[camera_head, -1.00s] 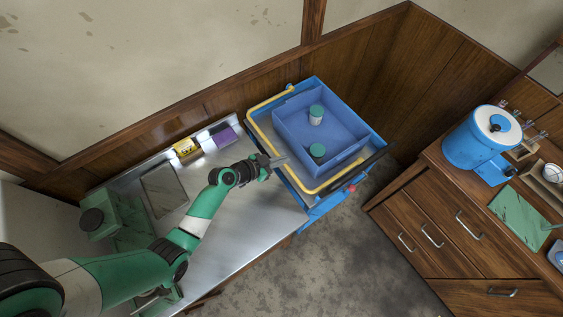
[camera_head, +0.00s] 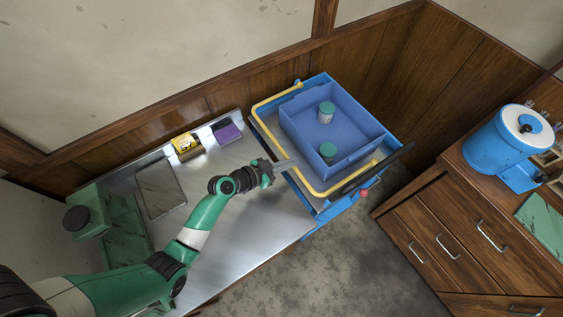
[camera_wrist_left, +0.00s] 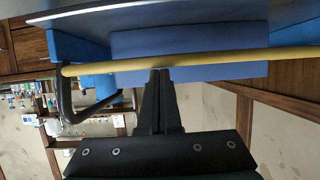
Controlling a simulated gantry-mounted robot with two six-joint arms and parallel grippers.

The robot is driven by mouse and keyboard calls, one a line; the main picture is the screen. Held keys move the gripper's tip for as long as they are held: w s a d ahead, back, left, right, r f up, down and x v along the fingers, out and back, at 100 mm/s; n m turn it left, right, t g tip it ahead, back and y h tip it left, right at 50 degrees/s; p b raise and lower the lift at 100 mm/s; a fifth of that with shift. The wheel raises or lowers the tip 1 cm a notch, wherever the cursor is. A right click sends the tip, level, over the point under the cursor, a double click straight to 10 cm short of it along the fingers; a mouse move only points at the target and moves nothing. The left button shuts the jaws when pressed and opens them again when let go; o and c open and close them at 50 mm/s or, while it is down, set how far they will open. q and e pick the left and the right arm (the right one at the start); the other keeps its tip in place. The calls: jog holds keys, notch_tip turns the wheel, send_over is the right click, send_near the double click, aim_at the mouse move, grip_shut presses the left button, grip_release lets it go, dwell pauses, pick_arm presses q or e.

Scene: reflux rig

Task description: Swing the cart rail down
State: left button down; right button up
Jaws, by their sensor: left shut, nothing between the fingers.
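The cart rail is a yellow bar (camera_head: 284,152) bent around the near side of a blue cart (camera_head: 317,222). It runs from the back left corner along the front to the right side, close outside the blue tray. My left gripper (camera_head: 289,163) reaches from the left to the rail's long front stretch. Its fingers are shut with nothing between them. In the left wrist view the yellow rail (camera_wrist_left: 215,60) crosses just beyond the fingertips (camera_wrist_left: 160,73). They look very close to it; I cannot tell if they touch. My right gripper is out of view.
A blue tray (camera_head: 345,134) on the cart holds two green-lidded jars (camera_head: 326,112). A dark push handle (camera_head: 375,172) is at the cart's right. A steel table (camera_head: 250,215) with a yellow box (camera_head: 186,146) stands left. Wooden drawers (camera_head: 455,235) stand right, across open floor.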

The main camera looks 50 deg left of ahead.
pick_arm(q)
jog(key=shift+d, duration=0.1)
jog(key=s+a+r+p, duration=0.1)
jog(key=s+r+p, duration=0.4)
jog(key=s+r, duration=0.3)
jog(key=shift+a, duration=0.4)
jog(key=shift+r, duration=0.1)
dwell(0.8)
